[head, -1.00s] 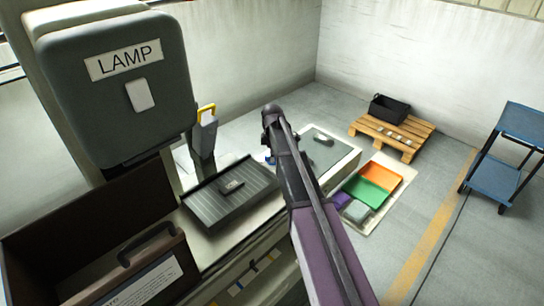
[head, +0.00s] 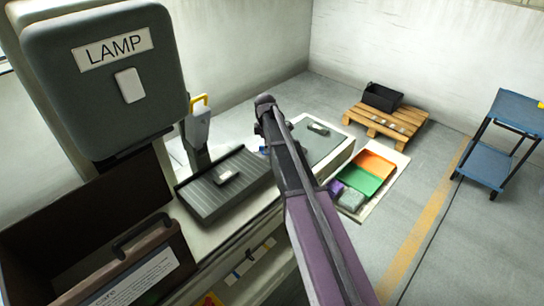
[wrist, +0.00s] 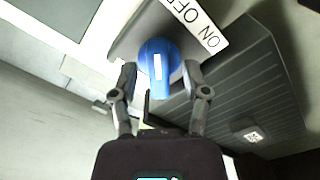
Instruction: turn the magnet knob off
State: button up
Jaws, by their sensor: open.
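The blue magnet knob (wrist: 158,68) is in the wrist view, with a white line on its face. An ON OFF label (wrist: 199,22) is beside it, upside down in this picture. My gripper (wrist: 160,74) is open, with one finger on each side of the knob. I cannot tell whether the fingers touch it. In the head view a small blue patch (head: 263,150), probably the knob, shows beside my arm, which hides the gripper there. The dark grooved plate (head: 215,200) lies on the bench with a small grey part (head: 224,175) on it.
A LAMP box (head: 105,85) stands at the left above an open brown case (head: 130,262). A yellow-handled device (head: 197,125) stands behind the plate. Colored trays (head: 365,176), a pallet (head: 373,128) and a blue cart (head: 490,165) are on the floor to the right.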

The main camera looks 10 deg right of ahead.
jog(key=shift+m, duration=0.5)
jog(key=m, duration=0.3)
jog(key=shift+m, duration=0.3)
jog(key=m, duration=0.5)
notch_tip(320, 180, up, 14)
jog(key=p, duration=1.4)
jog(key=s+f+m+b, duration=0.3)
jog(key=s, duration=1.2)
jog(key=s+d+f+m+b, duration=0.1)
jog(key=s+f+m+b, duration=0.2)
jog(key=s, duration=1.2)
jog(key=shift+f+b, duration=0.65)
